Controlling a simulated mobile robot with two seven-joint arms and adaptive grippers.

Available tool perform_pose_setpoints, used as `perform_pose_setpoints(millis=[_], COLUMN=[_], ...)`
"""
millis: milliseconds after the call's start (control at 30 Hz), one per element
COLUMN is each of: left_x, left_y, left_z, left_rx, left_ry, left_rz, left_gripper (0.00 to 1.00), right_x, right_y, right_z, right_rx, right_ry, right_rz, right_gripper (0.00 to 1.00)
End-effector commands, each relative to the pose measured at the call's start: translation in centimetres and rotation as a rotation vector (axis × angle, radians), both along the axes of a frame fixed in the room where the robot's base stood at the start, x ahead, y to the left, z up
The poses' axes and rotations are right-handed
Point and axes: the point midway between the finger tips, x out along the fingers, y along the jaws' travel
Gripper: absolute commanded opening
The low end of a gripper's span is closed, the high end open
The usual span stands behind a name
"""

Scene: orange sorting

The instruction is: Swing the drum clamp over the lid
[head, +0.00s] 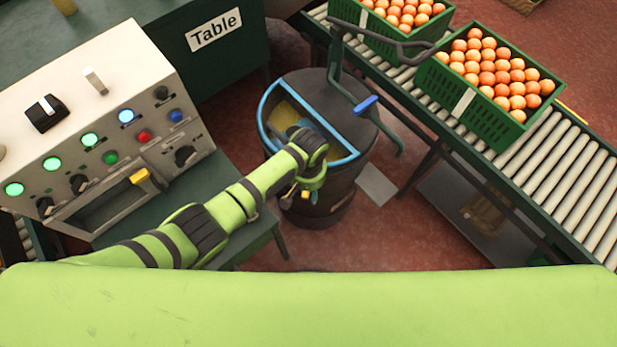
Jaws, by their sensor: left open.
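The dark drum (335,205) stands on the floor in the middle of the head view. Its lid (325,92) is dark, with a blue-rimmed half-round opening (268,100) at the left showing something yellowish inside. A dark grey clamp (338,75) with a blue piece (365,104) stands up at the lid's right side; its upper bar reaches up and right toward the conveyor. My left gripper (303,196) is open at the drum's near side, below the rim, largely hidden by my wrist. I cannot tell whether it touches the drum. My right gripper is out of view.
A control box (120,75) with lit buttons stands on a green table at the left. A roller conveyor (560,165) runs along the right, carrying green crates (480,122) of oranges. A grey plate (376,185) shows right of the drum. Red floor is clear below it.

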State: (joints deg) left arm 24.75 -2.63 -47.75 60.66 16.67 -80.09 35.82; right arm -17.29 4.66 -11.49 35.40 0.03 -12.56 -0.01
Motion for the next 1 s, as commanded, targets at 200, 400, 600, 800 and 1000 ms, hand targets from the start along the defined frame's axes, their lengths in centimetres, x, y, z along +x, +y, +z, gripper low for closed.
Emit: perform_pose_setpoints(millis=[200,400,600,800,1000], left_x=[0.1,0.1,0.1,0.0,0.0], left_y=[0.0,-0.1,0.0,0.0,0.0], left_z=[3.6,7.9,10.6,11.4,11.4], left_rx=[-0.004,-0.005,-0.003,-0.001,-0.001], left_ry=[-0.006,-0.005,-0.004,-0.002,-0.002], left_rz=[0.001,0.001,0.002,0.002,0.002], left_gripper=[0.54,0.54,0.54,0.54,0.54], right_x=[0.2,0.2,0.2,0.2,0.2], right_y=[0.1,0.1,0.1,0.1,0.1], right_z=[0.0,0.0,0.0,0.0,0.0], right_rx=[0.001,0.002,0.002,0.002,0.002], right_ry=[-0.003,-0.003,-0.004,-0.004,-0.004], right_rz=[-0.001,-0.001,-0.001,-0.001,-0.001], right_gripper=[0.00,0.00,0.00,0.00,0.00])
